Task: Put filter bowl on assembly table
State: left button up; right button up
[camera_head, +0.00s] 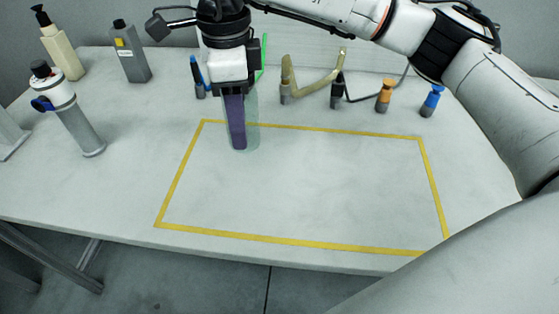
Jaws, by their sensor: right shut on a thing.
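The filter bowl is a clear, greenish cylinder (251,128), upright at the upper left part of the yellow outline on the pale assembly table (300,190). My right gripper (236,138) points straight down and is shut on the bowl. A dark purple finger shows through the clear wall or against it; I cannot tell which. The bowl's lower end looks at or very near the table top, but contact is not clear. My left gripper is not in view.
A filter unit with a white head and grey tube (78,120) stands at left. A beige pump bottle (58,45) and a grey bottle (130,52) stand behind it. Several coloured tools, including an orange one (384,95), line the back. The outlined area right of the bowl is clear.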

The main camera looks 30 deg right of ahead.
notch_tip(320, 180, down, 8)
jog(key=shift+f, duration=0.1)
dwell(0.4)
jog(key=shift+f, duration=0.1)
jog(key=o, duration=1.1)
notch_tip(320, 180, up, 12)
jog(key=shift+r, duration=0.15)
